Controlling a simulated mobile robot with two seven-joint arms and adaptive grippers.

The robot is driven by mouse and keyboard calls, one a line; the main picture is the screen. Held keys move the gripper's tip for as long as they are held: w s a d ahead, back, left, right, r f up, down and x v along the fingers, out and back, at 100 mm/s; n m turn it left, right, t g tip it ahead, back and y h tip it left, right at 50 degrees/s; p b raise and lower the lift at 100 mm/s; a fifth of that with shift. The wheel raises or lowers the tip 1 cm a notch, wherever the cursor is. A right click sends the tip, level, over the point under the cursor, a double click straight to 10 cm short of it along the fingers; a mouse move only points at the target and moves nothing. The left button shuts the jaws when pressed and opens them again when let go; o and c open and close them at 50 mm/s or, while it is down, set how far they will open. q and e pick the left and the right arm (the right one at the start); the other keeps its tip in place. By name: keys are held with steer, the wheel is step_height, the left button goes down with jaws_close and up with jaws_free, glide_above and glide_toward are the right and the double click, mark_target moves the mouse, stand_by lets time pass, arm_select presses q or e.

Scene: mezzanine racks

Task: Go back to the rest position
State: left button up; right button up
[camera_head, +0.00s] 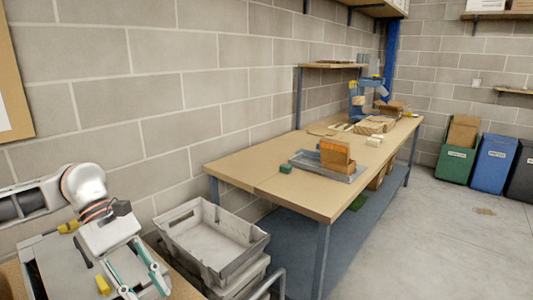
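My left arm comes in from the left, and its gripper (146,289) points down at the lower left. Its two teal-edged fingers stand apart, with nothing visible held between them. The gripper is over a surface at the lower left, left of a grey crate (257,246), and seems clear of the crate. The lowest part of the gripper is close to the bottom edge of the view. My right gripper is not in view.
A long wooden workbench (240,172) runs along the block wall, bearing a grey tray (347,177) with an orange-brown box (334,153) and a small green block (285,169). Green (454,166) and blue (493,164) bins stand far right. The right floor is mostly clear.

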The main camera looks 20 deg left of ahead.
arm_select(q)
steer(key=w+d+f+n+t+h, duration=0.2)
steer(key=w+d+n+t+h, duration=0.35)
steer(key=d+n, duration=0.5)
steer(key=w+d+f+n+t+h, duration=0.35)
steer(key=d+n+t, duration=0.25)
steer(key=d+n, duration=0.5)
steer(key=a+f+n+t+y, duration=0.3)
steer(key=f+n+y, duration=0.2)
steer(key=f+n, duration=0.45)
steer(key=a+f+n+t+y, duration=0.3)
steer(key=f+n+y, duration=0.3)
steer(key=n, duration=0.6)
steer(key=s+f+n+g+y, duration=0.1)
steer(key=s+f+n+g, duration=0.1)
steer(key=s+f+n, duration=0.2)
steer(key=s+f+n+g+y, duration=0.2)
steer(key=s+f+n, duration=0.3)
steer(key=f, duration=0.6)
steer(key=shift+s+n+g, duration=0.3)
steer(key=shift+s+g, duration=0.15)
steer(key=shift+s, duration=0.25)
